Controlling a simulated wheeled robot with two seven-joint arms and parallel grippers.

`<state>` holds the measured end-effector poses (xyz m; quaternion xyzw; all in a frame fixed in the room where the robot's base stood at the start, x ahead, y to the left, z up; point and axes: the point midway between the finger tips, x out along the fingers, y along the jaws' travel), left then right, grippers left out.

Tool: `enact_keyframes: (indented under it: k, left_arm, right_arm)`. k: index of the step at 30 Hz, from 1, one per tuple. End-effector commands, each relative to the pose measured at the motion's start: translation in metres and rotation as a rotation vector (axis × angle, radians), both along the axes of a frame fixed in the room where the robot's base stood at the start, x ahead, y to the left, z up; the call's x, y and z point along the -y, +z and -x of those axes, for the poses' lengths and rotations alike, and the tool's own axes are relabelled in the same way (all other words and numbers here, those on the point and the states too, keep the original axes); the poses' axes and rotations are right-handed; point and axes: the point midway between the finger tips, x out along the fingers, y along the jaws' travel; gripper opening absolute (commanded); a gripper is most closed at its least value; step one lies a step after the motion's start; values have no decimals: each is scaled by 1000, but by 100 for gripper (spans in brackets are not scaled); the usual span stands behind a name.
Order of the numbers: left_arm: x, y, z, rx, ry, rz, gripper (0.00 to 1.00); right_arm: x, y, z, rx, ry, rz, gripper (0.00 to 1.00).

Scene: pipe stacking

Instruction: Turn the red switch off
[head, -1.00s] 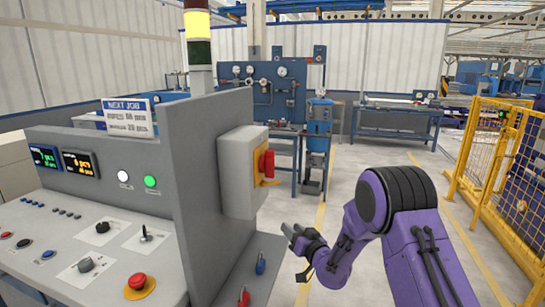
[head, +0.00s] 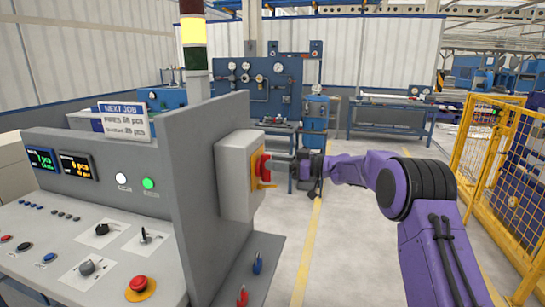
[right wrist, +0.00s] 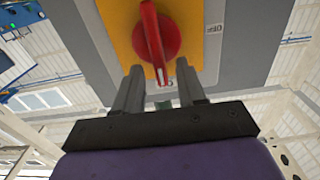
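The red rotary switch (head: 262,168) sits on a yellow plate on the side of a grey box (head: 236,185), fixed to the control console. In the right wrist view the red switch (right wrist: 152,38) shows close up, its handle with a white mark pointing toward my fingers. My right gripper (head: 281,167) is level with the switch, just to its right in the head view. The right wrist view shows the right gripper (right wrist: 158,78) open, its two fingers apart, with the handle's end between or just before the fingertips. I cannot tell whether they touch. My left gripper is not in view.
The console (head: 80,245) fills the left, with displays, buttons and a red emergency button (head: 138,283). Red and blue tools hang below the switch box. A yellow fence (head: 490,180) stands at the right. The floor between is open.

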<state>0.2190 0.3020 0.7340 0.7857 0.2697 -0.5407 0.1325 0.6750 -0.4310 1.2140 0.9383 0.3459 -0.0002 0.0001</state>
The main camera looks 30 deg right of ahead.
Motion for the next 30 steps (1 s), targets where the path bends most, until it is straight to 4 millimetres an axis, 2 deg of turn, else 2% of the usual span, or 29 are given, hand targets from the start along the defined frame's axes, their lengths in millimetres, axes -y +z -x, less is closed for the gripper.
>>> enact_keyframes:
  k: [4, 11, 12, 14, 15, 16, 25, 30]
  left_arm:
    - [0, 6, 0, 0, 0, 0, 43]
    - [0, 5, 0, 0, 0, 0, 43]
    - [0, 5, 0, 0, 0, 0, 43]
    - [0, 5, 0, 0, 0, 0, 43]
    - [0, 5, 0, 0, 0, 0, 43]
    - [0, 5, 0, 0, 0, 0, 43]
    - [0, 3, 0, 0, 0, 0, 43]
    - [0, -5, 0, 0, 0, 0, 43]
  right_arm:
    - [-9, 0, -10, 1, 0, 1, 40]
    - [-10, -1, -12, 1, 0, 0, 40]
    - [-10, -1, -12, 1, 0, 0, 37]
    - [-10, -1, -12, 1, 0, 0, 17]
    - [-10, -1, -12, 1, 0, 0, 4]
    - [-10, -1, -12, 1, 0, 0, 0]
    - [-11, -1, -12, 8, 0, 8, 0]
    - [-12, -3, -11, 41, 0, 48, 0]
